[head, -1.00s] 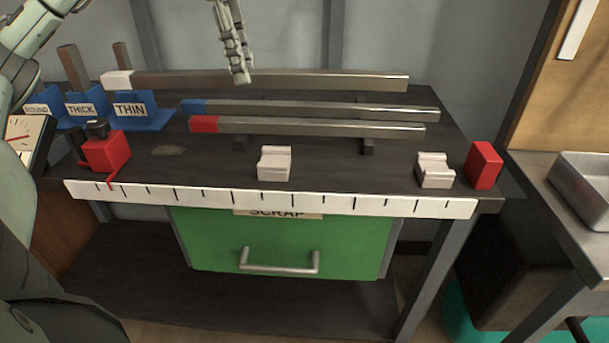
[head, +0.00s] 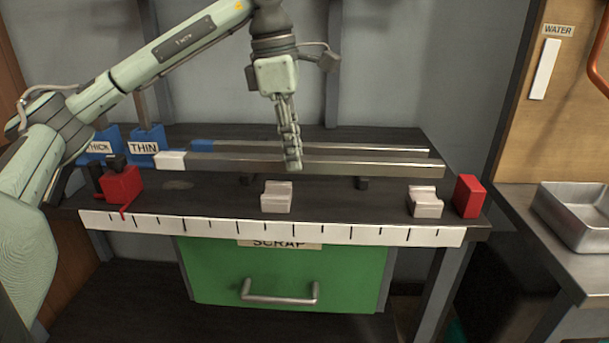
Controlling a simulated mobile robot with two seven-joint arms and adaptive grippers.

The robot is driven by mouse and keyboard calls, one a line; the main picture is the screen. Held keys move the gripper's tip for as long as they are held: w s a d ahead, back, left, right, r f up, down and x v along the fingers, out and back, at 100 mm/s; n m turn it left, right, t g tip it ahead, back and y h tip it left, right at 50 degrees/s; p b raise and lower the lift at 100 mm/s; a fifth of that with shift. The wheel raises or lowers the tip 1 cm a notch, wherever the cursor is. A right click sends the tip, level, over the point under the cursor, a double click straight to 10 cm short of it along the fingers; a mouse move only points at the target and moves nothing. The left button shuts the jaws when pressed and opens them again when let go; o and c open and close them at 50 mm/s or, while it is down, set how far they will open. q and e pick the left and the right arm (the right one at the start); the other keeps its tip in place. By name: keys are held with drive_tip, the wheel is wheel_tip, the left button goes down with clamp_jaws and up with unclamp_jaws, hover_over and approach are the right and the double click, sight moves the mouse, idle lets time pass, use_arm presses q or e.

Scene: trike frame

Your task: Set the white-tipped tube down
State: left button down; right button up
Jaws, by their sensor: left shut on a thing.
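The white-tipped tube (head: 370,167) is a long grey square bar with a white left end (head: 171,161). It lies level across the picture, in front of the blue-tipped tube (head: 340,149). My left gripper (head: 292,160) comes down from above and is shut on the white-tipped tube near its middle. The tube appears to be over the dark rests (head: 362,183); whether it touches anything below is hard to tell. The red-tipped tube is hidden. My right gripper is out of view.
Two pale notched blocks, one in the middle (head: 276,198) and one at right (head: 425,204), stand near the ruler strip (head: 290,231). A red block (head: 470,196) is at the right end and a red stop (head: 122,186) at the left. Blue labelled holders (head: 146,146) stand behind.

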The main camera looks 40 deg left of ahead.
use_arm(q)
drive_tip(key=shift+w+d+f, duration=0.25)
drive_tip(key=shift+w+f, duration=0.15)
drive_tip(key=shift+w, duration=0.1)
drive_tip(key=shift+w+d+f, duration=0.25)
drive_tip(key=shift+w+f, duration=0.1)
drive_tip(key=shift+w, duration=0.1)
drive_tip(key=shift+f, duration=1.9)
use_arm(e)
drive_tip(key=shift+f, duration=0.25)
use_arm(q)
drive_tip(key=shift+f, duration=0.15)
drive_tip(key=c, duration=1.4)
unclamp_jaws()
drive_tip(key=shift+c, duration=0.2)
drive_tip(key=shift+o, duration=0.5)
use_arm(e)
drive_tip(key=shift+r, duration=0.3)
